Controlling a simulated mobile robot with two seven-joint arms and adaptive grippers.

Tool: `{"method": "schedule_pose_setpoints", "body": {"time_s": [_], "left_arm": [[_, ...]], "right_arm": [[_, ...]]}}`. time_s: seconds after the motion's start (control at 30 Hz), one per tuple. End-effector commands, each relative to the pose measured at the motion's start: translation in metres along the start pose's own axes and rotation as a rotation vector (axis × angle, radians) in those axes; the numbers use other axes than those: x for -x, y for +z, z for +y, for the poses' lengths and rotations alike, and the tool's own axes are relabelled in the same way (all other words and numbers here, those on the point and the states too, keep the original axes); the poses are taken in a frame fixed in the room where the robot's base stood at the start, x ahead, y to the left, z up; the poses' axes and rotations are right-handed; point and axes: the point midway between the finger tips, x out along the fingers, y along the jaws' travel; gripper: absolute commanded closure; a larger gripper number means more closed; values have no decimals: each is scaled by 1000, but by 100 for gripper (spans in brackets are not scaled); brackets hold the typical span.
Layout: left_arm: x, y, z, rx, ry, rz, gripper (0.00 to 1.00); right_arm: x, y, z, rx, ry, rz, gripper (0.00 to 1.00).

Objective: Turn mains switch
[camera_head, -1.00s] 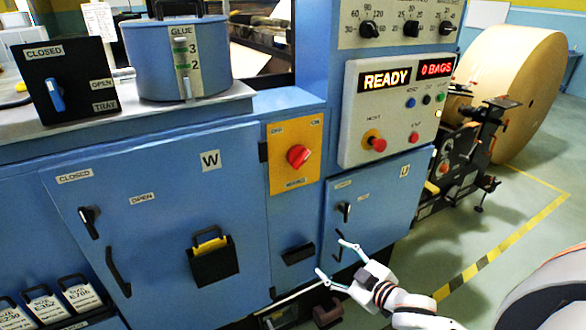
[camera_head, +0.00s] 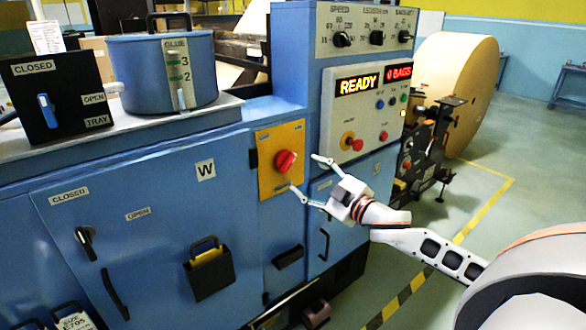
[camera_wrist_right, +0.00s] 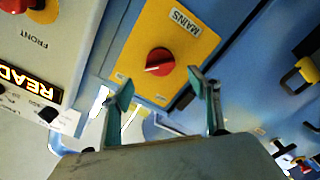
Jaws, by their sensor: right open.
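The mains switch is a red rotary knob (camera_head: 285,161) on a yellow plate (camera_head: 267,178) on the blue machine front. In the right wrist view the red knob (camera_wrist_right: 159,61) sits on its yellow plate marked MAINS, beyond and between the two fingertips. My right gripper (camera_head: 308,178) is open and empty, just right of the knob, fingers pointing toward it. In the right wrist view its fingers (camera_wrist_right: 163,100) are spread apart, and I see no contact with the knob. My left gripper is not in view.
A control panel (camera_head: 366,121) with a READY display and buttons is above and right of the switch. Door W (camera_head: 150,236) with handles is at left. A glue pot (camera_head: 140,75) stands on the ledge. Striped tape marks the floor at right.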

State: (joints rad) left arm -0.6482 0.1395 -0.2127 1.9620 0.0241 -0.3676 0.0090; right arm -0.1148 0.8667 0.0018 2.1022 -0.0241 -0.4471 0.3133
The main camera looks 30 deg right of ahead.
Motion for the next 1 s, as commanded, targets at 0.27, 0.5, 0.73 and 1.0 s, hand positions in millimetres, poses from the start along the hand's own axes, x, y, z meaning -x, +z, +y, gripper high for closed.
{"method": "schedule_pose_setpoints", "body": {"time_s": [0.27,0.5,0.73,1.0], "left_arm": [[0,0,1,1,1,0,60],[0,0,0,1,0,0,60],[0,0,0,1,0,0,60],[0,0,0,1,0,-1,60]], "right_arm": [[-35,-1,1,0,2,1,39],[-58,0,0,0,1,0,39],[-65,0,0,1,0,0,39],[-65,0,0,0,-1,0,49]]}}
